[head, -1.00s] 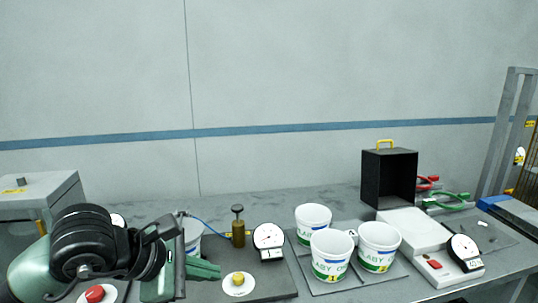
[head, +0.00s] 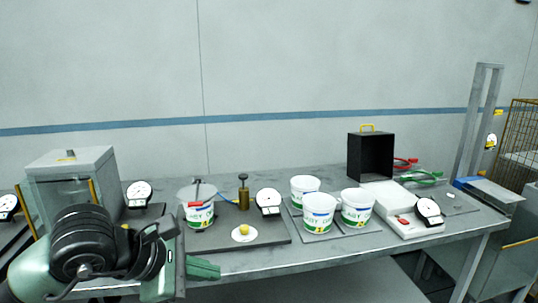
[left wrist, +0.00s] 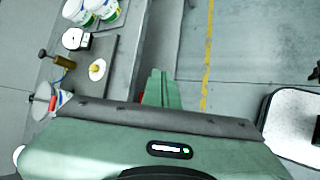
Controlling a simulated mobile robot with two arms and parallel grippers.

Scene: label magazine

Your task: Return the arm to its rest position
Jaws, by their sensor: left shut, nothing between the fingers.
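My left gripper (head: 204,269) is in the lower left of the head view, in front of the bench's front edge. Its green fingers are shut with nothing between them. In the left wrist view the closed fingers (left wrist: 160,90) point over the floor just beside the bench edge. They touch nothing that I can see. Part of the bench behind my left arm is hidden. My right gripper is in neither view.
The grey bench (head: 270,262) carries three white tubs (head: 318,212), a lidded tub (head: 199,214), a brass plunger (head: 243,198), a black box (head: 370,155) and a white device (head: 396,215). The floor (left wrist: 245,55) beside it is clear near the gripper.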

